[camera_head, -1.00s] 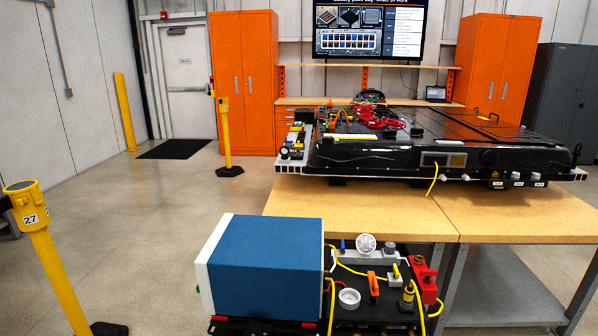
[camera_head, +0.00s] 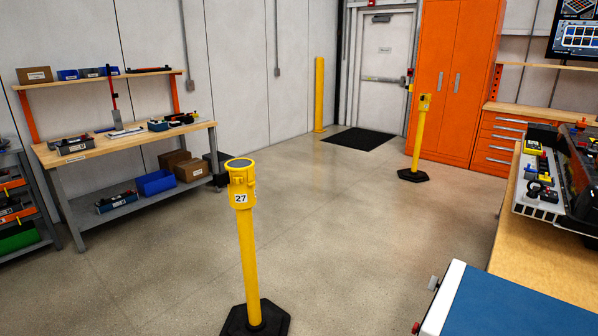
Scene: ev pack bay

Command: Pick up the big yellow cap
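I cannot pick out a big yellow cap for certain in the head view. A yellow post (camera_head: 249,262) with a thick yellow head marked 27 and a grey top stands upright on a black base in the middle foreground. Small yellow pieces (camera_head: 533,147) sit on the white ledge of the battery pack (camera_head: 591,195) at the right edge. Small tools, some with yellow, lie on the left workbench (camera_head: 88,152), too small to tell apart. Neither of my grippers is in view.
A blue-topped box (camera_head: 530,305) and the wooden table (camera_head: 545,259) fill the lower right. A second yellow post (camera_head: 418,140) stands near the orange cabinet (camera_head: 446,90). A shelf rack (camera_head: 22,215) is at far left. Open floor (camera_head: 350,220) lies between.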

